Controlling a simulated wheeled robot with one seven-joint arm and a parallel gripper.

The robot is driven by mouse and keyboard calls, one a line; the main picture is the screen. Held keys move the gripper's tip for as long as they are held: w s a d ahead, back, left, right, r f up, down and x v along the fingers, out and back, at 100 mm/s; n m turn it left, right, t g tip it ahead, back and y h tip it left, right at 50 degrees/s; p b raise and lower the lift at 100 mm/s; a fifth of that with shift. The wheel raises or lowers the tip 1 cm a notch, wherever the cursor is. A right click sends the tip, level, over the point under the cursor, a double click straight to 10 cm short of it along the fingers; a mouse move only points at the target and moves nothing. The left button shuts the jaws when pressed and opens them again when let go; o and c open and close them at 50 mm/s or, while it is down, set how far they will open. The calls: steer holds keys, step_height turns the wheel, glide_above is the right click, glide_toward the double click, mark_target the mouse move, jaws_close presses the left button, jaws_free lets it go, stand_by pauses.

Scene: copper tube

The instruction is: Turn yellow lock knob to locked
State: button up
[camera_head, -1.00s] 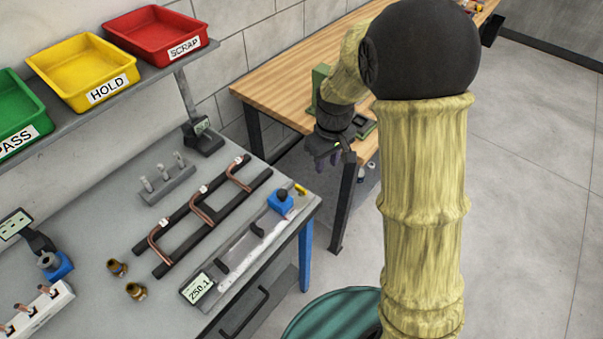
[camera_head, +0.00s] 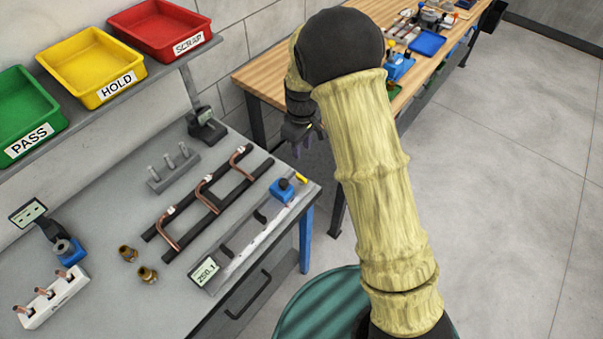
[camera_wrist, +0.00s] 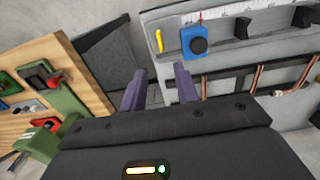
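The yellow lock knob (camera_head: 301,178) is a small yellow piece at the right end of the grey measuring rail, beside a blue block with a dark round knob (camera_head: 283,188). In the wrist view the yellow knob (camera_wrist: 159,41) stands upright-looking left of the blue block (camera_wrist: 194,41). My gripper (camera_head: 302,146) hangs beyond the bench's right end, apart from the knob and partly hidden by my arm. In the wrist view its two purple fingers (camera_wrist: 160,88) are spread with nothing between them, pointing toward the bench's end.
The measuring rail (camera_head: 243,248) has a display (camera_head: 206,271). Bent copper tubes (camera_head: 203,193) lie on a black rack behind it. Brass fittings (camera_head: 147,275) sit left. A wooden bench (camera_head: 262,83) stands behind, with a gap between benches. Trays (camera_head: 92,66) line the shelf.

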mark_target(301, 177)
step_height(301, 177, down, 14)
steer(key=p, duration=0.4)
steer(key=shift+a, duration=0.1)
jaws_close()
